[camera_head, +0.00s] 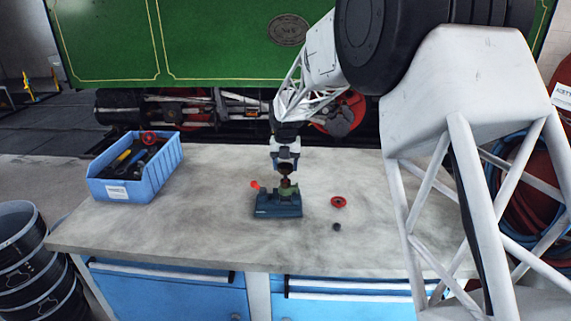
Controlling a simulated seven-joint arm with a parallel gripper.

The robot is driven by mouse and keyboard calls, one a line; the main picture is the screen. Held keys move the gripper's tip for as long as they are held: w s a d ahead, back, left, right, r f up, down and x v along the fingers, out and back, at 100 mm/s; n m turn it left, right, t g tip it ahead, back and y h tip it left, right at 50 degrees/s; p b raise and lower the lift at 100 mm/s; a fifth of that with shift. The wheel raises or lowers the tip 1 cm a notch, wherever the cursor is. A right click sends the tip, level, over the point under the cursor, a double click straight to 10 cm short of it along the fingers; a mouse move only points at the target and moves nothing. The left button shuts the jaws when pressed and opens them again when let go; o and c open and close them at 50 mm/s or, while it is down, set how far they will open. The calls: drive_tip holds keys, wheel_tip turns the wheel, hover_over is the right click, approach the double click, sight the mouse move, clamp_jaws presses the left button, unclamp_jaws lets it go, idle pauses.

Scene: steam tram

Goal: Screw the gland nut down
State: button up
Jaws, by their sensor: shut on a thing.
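A small valve body with a green part (289,190) sits on a dark blue block (278,206) near the middle of the bench. A red piece (255,185) sticks out at its left. My gripper (286,178) points down from above and is shut at the top of the valve. A brownish piece shows between the fingers, at the place of the gland nut; it is too small to make out its thread or how far down it sits. A red handwheel (338,202) and a small dark round part (336,227) lie loose on the bench to the right.
A blue bin (135,180) with tools and a red wheel stands on the left of the grey bench (180,235). The bench's front edge has blue drawers below. Dark drums (25,260) stand at the left. The green tram side is behind.

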sight(285, 177)
drive_tip(key=shift+f, duration=2.45)
idle(2.5)
drive_tip(key=o, duration=0.3)
drive_tip(key=c, duration=0.4)
drive_tip(key=shift+m, duration=3)
drive_tip(key=shift+m, duration=3)
